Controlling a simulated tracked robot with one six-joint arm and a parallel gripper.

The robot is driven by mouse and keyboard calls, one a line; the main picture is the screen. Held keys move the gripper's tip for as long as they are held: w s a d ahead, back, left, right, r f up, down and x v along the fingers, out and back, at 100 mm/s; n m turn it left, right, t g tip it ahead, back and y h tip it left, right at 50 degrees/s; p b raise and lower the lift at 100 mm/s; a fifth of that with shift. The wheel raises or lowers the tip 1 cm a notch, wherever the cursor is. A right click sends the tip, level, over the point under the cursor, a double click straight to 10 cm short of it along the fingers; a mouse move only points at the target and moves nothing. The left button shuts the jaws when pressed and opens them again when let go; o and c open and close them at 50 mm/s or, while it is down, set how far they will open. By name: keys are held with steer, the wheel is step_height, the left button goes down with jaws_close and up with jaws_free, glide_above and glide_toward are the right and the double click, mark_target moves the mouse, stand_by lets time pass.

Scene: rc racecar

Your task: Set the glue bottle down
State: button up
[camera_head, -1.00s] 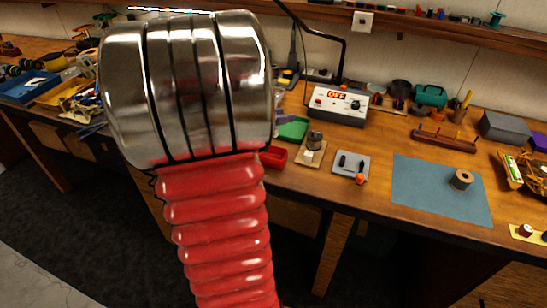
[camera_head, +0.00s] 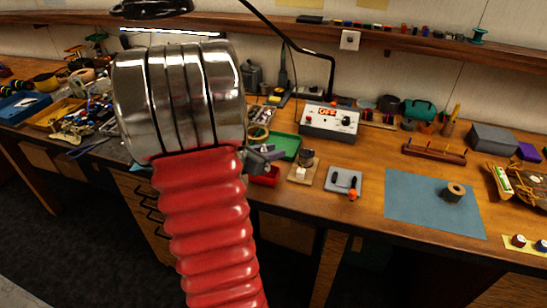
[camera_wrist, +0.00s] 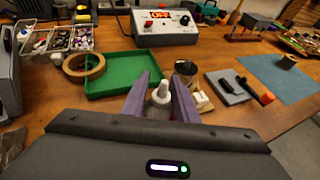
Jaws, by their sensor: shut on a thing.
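In the wrist view the glue bottle (camera_wrist: 161,96) shows as a pale cap and nozzle pointing up. It sits between the two purple fingers of my gripper (camera_wrist: 160,100), which is shut on it. The bottle's lower part is hidden by my wrist. The bottle and fingers are in front of the green tray (camera_wrist: 118,83), over the wooden workbench (camera_wrist: 110,47). I cannot tell whether the bottle touches the bench. In the head view part of my gripper (camera_head: 262,157) shows beside my red arm, near the bench's front edge; the bottle cannot be made out there.
A tape roll (camera_wrist: 84,66) lies at the green tray's left. To the right are a small wooden stand (camera_head: 303,171), a grey pad with tools (camera_head: 345,180) and a blue mat (camera_head: 425,208) with a spool (camera_head: 454,192). A power supply (camera_head: 329,121) stands behind. Bare wood lies between them.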

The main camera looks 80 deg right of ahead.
steer(key=shift+f, duration=1.65)
steer(key=shift+f, duration=0.1)
steer(key=o, duration=1)
steer(key=shift+o, duration=0.2)
steer(key=v, duration=1.2)
steer(key=shift+a, duration=0.1)
